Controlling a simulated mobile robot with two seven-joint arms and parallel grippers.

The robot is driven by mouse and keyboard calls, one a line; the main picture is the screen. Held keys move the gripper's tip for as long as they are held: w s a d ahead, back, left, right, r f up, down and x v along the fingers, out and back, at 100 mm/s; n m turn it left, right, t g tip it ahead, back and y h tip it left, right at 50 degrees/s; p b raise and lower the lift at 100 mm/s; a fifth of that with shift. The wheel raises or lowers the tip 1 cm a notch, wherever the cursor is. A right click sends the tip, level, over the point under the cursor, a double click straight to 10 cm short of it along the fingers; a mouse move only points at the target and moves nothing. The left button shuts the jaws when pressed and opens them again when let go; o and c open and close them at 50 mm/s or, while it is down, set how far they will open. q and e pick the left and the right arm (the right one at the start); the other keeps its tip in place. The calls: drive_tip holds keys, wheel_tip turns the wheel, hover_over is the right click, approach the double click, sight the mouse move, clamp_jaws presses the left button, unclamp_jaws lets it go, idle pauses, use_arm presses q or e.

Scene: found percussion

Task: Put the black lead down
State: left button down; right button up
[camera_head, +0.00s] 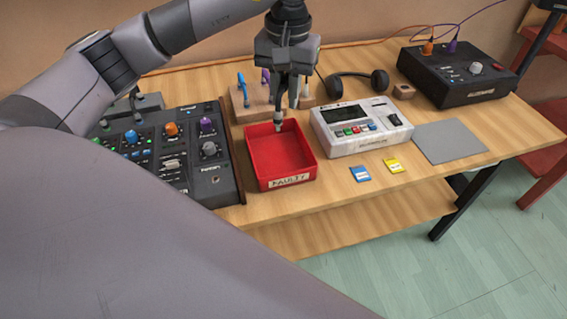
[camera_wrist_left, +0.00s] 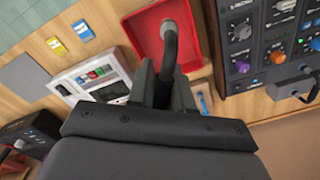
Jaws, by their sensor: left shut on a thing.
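My left gripper (camera_head: 287,92) is shut on the black lead (camera_wrist_left: 171,52) and is above the back of the red tray (camera_head: 265,172). The tray is labelled "FAULTY". In the wrist view the lead runs out from between the fingers (camera_wrist_left: 164,85), and its grey end lies over the tray's floor (camera_wrist_left: 148,44). In the head view a light-coloured lead end (camera_head: 278,124) hangs below the fingers at the tray's back wall. I cannot tell whether it touches the tray. My right gripper is not in view.
A mixer (camera_head: 170,163) stands close left of the tray. A white tester (camera_head: 361,137) stands close right. A wooden rack (camera_head: 247,109) with tools is behind. Blue (camera_head: 360,174) and yellow (camera_head: 394,165) cards, a grey mat (camera_head: 449,142), headphones (camera_head: 356,80) and a black box (camera_head: 458,76) are further right.

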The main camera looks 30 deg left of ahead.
use_arm(q)
wheel_tip(320, 180, up, 4)
drive_tip(key=w+a+n+b, duration=0.1)
drive_tip(key=w+a+n, duration=0.1)
drive_tip(key=a, duration=0.1)
drive_tip(key=f, duration=0.9)
drive_tip(key=f+b, duration=0.1)
drive_tip(key=f, duration=0.9)
drive_tip(key=shift+s+f, duration=0.2)
drive_tip(key=shift+f, duration=0.1)
drive_tip(key=shift+f, duration=0.2)
drive_tip(key=c, duration=1)
unclamp_jaws()
drive_tip(key=shift+c, duration=0.2)
drive_tip(key=shift+r, duration=0.15)
